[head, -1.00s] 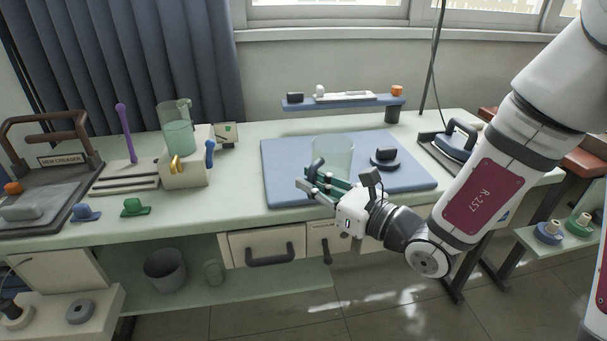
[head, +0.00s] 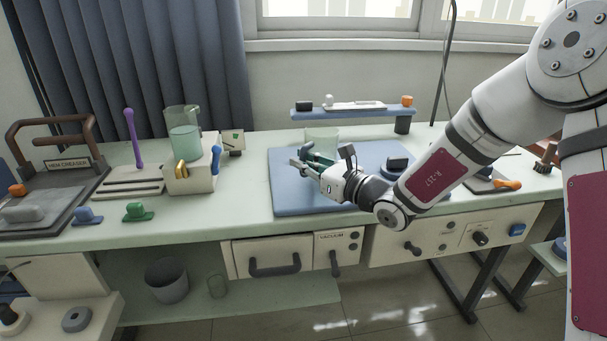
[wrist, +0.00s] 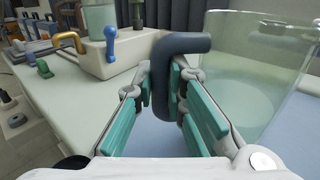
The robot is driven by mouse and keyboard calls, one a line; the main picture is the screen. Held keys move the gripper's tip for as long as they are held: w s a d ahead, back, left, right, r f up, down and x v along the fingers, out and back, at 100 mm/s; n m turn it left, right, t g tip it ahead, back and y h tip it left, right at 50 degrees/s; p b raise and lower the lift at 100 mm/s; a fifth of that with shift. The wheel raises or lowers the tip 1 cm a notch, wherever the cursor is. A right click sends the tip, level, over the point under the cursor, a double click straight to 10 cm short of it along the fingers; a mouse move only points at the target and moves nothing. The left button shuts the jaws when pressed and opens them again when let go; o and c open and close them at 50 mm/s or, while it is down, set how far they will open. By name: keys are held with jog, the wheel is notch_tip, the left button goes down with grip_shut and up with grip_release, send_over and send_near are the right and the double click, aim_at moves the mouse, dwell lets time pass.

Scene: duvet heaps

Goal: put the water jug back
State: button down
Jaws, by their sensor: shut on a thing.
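A clear, pale green jug (head: 322,136) is over the back left part of the blue mat (head: 290,200). In the wrist view the jug (wrist: 255,80) looks upright, with its open rim at upper right. My gripper (head: 308,160) is shut on the jug's dark grey handle (wrist: 180,46), which sits between the teal finger pads (wrist: 165,95). My gripper covers part of the jug in the head view. I cannot tell whether the jug's base touches the mat.
A beige unit (head: 190,178) with a clear tank of green liquid (head: 185,140), yellow handle and blue lever stands left of the mat. A raised blue shelf (head: 350,111) is behind the jug. A dark-handled iron (head: 397,168) is on the mat's right.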

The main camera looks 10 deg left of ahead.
jog(key=shift+f+b, duration=0.3)
jog(key=shift+f, duration=0.9)
jog(key=shift+f, duration=0.1)
jog(key=c, duration=1.6)
grip_release()
jog(key=shift+f, duration=0.1)
jog(key=shift+c, duration=0.2)
jog(key=shift+s+d+r, duration=0.1)
jog(key=shift+d+r, duration=0.1)
jog(key=p+v, duration=0.2)
jog(key=v, duration=0.9)
jog(key=shift+s+d, duration=0.2)
jog(key=shift+d, duration=0.05)
